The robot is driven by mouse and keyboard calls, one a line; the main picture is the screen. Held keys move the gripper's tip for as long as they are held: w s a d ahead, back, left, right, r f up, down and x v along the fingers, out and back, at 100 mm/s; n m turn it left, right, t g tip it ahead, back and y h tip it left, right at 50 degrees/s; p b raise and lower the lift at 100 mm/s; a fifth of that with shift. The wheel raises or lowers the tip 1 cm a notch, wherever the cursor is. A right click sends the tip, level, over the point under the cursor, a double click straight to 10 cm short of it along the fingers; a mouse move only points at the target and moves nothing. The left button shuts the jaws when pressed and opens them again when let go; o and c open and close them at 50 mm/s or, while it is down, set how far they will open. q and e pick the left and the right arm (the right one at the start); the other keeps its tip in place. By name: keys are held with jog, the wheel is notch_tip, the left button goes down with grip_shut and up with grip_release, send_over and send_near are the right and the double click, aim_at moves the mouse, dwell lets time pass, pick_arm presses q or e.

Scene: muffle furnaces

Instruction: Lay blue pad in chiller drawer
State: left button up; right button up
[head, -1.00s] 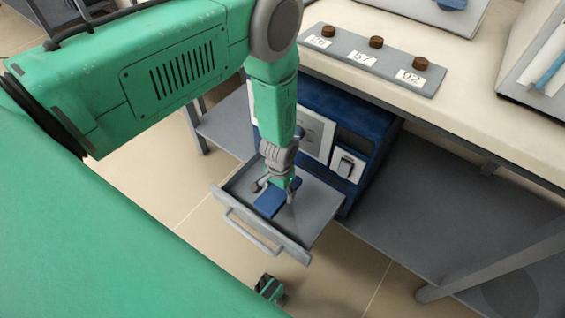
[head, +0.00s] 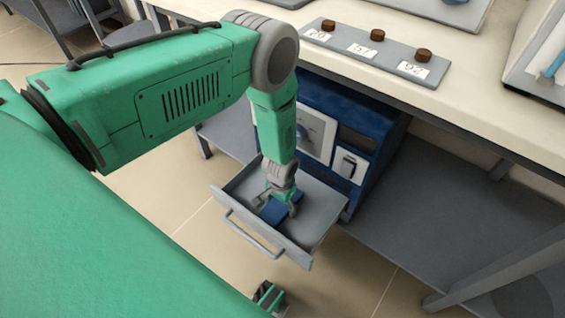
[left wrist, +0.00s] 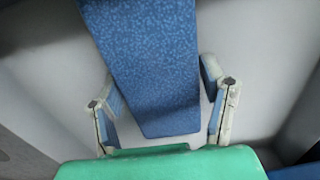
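The chiller drawer (head: 309,227) is pulled out of the blue chiller (head: 385,125), its handle toward me. The blue pad (head: 272,211) is inside the drawer, beneath my left gripper (head: 275,205). In the left wrist view the speckled pad (left wrist: 150,65) appears to lie on the drawer's pale floor (left wrist: 255,60). The left gripper's fingers (left wrist: 162,110) stand apart on either side of the pad's near end, with gaps visible on both sides. A small green and dark part low in the head view seems to be my right gripper (head: 268,296); its fingers are unclear.
The bench top (head: 475,95) above the chiller bears a grey strip (head: 385,58) with several brown knobs and number labels. A grey lower shelf (head: 430,220) extends right of the chiller. Bench legs stand at both sides, and the floor before the drawer is open.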

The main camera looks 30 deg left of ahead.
pick_arm(q)
jog(key=shift+o, duration=0.4)
jog(key=shift+a+f, duration=0.15)
jog(key=shift+a, duration=0.45)
jog(key=shift+d+r, duration=0.15)
jog(key=shift+r, duration=0.1)
jog(key=r, duration=0.1)
jog(key=r+p, duration=0.1)
jog(key=r, duration=0.1)
jog(key=r+p, duration=0.1)
jog(key=shift+w+d+r, duration=0.1)
jog(key=shift+d+r, duration=0.25)
jog(key=shift+d, duration=0.05)
notch_tip(320, 180, up, 7)
jog(key=p, duration=0.3)
jog(key=s+r, duration=0.4)
jog(key=s, duration=0.7)
jog(key=s+a+r, duration=0.1)
jog(key=s+r, duration=0.3)
jog(key=s, duration=0.8)
jog(key=shift+a+t, duration=0.25)
jog(key=shift+t, duration=0.05)
pick_arm(e)
jog(key=r, duration=0.5)
jog(key=shift+a+r, duration=0.15)
jog(key=shift+a, duration=0.2)
pick_arm(q)
jog(key=shift+r, duration=0.15)
pick_arm(e)
jog(key=shift+r, duration=0.1)
